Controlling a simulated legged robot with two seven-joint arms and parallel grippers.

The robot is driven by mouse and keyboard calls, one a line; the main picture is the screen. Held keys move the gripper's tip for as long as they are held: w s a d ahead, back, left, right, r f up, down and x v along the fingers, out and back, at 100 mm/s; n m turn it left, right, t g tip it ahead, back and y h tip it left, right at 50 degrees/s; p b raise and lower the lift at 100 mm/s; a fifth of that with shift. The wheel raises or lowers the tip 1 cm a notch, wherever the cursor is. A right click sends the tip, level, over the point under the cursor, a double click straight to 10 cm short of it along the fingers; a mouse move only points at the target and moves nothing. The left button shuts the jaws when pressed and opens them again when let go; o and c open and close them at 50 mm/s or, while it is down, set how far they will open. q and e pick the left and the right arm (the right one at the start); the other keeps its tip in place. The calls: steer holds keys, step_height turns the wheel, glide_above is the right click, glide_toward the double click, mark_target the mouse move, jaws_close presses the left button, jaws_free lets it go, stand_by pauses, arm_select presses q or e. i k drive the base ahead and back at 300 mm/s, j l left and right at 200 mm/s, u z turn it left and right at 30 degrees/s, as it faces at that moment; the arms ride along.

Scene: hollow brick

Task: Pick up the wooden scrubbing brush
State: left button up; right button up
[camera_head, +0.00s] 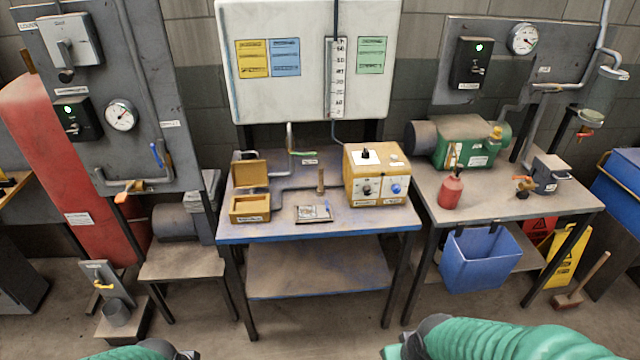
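A brush with a long wooden handle and a wooden block head (568,300) is on the floor at the far right. Its handle slants up to the right, beside the yellow floor sign. Its bristles cannot be made out. A small upright brown wooden piece (321,181) stands on the middle table; it is too small to tell what it is. Parts of both my arms, with green sleeves and dark joints, show at the bottom edge. The fingers of both grippers are out of view.
The middle table (320,229) holds a yellow control box (376,190), an open wooden box (250,205) and a small flat plate (313,213). The right table (545,206) carries a green motor (465,142) and a red oil can (451,190).

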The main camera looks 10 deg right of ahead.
mark_target(321, 189)
steer(key=i+j+z, duration=0.15)
steer(key=i+j, duration=0.15)
steer(key=i+j+z, duration=0.1)
steer(key=i+j, duration=0.3)
steer(key=i+j+z, duration=0.15)
steer(key=i+j, duration=0.15)
steer(key=i+j+z, duration=0.15)
steer(key=i+j, duration=0.15)
steer(key=j, duration=0.2)
steer(key=i+j+z, duration=0.1)
steer(key=i+j, duration=0.15)
steer(key=j, duration=0.2)
